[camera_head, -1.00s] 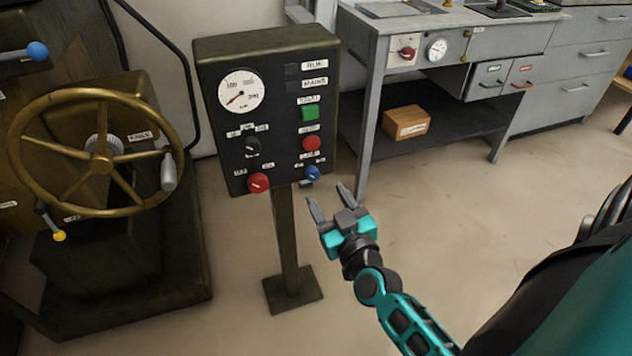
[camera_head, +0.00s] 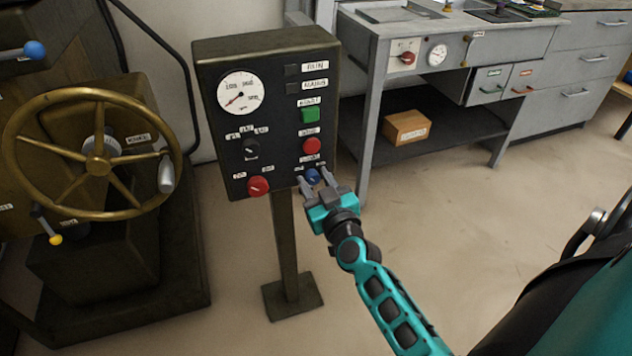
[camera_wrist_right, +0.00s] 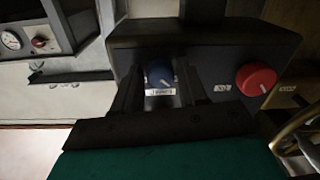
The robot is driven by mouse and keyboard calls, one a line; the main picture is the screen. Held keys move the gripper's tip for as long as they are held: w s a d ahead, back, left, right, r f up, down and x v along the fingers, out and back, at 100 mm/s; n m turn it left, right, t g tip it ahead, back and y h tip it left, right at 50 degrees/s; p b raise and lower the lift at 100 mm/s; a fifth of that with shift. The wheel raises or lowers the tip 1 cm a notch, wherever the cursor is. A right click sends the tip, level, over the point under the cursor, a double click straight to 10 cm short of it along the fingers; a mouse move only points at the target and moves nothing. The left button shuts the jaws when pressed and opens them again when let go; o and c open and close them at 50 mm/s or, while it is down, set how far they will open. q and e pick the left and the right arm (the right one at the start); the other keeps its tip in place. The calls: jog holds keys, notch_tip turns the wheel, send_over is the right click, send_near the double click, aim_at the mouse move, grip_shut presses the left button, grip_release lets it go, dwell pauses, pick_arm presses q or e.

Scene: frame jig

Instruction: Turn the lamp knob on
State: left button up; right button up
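The blue knob (camera_head: 312,176) sits at the lower right of the dark control panel (camera_head: 225,140). A small label is above it, too small to read surely; I take it as the lamp knob. My right gripper (camera_head: 316,182) is open at the knob, one finger on each side. In the right wrist view the blue knob (camera_wrist_right: 160,74) with its white pointer line shows between the two dark fingers of the right gripper (camera_wrist_right: 158,88). I cannot tell whether the fingers touch it. My left gripper is not in view.
A red knob (camera_head: 258,187) is left of the blue one. A red button (camera_head: 312,146), a green button (camera_head: 310,115) and a black selector (camera_head: 251,149) are above. A brass handwheel (camera_head: 98,158) stands left, and a grey bench (camera_head: 440,100) behind right.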

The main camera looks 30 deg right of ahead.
jog(key=c, duration=0.7)
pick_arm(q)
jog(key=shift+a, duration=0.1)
pick_arm(e)
jog(key=shift+c, duration=0.2)
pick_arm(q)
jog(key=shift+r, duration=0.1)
pick_arm(e)
jog(key=shift+m, duration=0.4)
jog(key=m+p, duration=0.1)
jog(key=m, duration=0.3)
jog(key=shift+p, duration=0.3)
jog(key=m, duration=0.4)
jog(key=shift+p, duration=0.3)
jog(key=m, duration=0.4)
jog(key=shift+m, duration=0.4)
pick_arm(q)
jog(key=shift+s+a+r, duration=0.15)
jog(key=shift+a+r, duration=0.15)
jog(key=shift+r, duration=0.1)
pick_arm(e)
jog(key=shift+m+h, duration=0.3)
jog(key=shift+m, duration=2.1)
